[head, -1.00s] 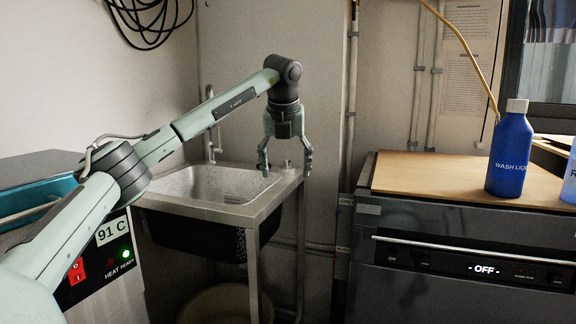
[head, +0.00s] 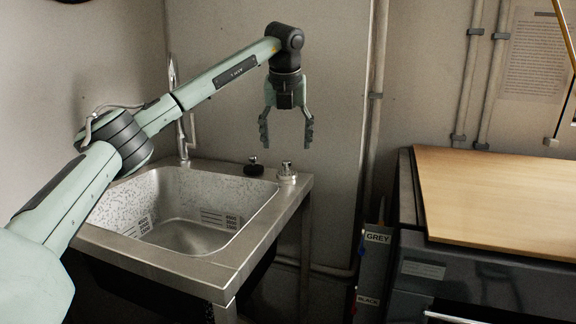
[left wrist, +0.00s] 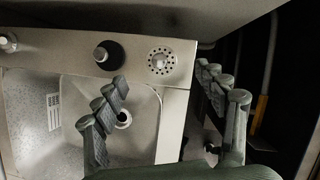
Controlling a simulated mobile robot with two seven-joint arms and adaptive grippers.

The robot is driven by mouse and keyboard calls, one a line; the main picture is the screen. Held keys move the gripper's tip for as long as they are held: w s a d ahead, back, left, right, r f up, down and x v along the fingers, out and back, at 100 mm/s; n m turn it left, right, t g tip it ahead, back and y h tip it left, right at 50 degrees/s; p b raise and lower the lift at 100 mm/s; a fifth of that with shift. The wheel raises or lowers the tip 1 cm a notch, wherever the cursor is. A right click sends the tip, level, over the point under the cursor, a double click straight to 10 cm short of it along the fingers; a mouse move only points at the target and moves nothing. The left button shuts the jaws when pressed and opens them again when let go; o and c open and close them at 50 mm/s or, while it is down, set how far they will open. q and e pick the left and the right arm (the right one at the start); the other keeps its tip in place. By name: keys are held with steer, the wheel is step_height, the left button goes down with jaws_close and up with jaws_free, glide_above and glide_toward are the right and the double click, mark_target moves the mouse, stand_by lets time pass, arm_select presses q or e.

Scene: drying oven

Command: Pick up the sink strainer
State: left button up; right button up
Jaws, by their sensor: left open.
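The sink strainer (head: 287,173) is a small metal piece with a knob, on the right back corner of the sink's rim. In the left wrist view it is a round perforated disc with a central knob (left wrist: 161,61). My left gripper (head: 286,138) is open and empty, fingers pointing down, above the strainer in the head view and apart from it. In the left wrist view its two fingers (left wrist: 165,88) stand either side of the strainer's column, the strainer showing beyond them. My right gripper is not in view.
A black stopper (head: 253,168) stands just left of the strainer on the rim. The faucet (head: 183,135) rises behind the steel basin (head: 180,235). A wall pipe (head: 372,120) and a dark appliance with a wooden top (head: 490,195) are to the right.

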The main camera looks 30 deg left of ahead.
mark_target(287, 161)
arm_select(q)
steer(key=shift+w+a+f, duration=0.1)
steer(key=shift+w+a, duration=0.05)
steer(key=shift+w, duration=0.15)
steer(key=shift+w+a+f, duration=0.1)
steer(key=shift+f, duration=0.15)
steer(key=x, duration=0.7)
steer(key=shift+s+d+f+b, duration=0.1)
steer(key=shift+s+d+b, duration=0.1)
steer(key=shift+s+b, duration=0.15)
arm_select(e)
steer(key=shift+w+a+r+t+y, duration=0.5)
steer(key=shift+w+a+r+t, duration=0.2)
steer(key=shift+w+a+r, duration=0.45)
arm_select(q)
steer(key=shift+c, duration=0.4)
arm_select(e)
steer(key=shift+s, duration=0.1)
arm_select(q)
steer(key=c, duration=1.2)
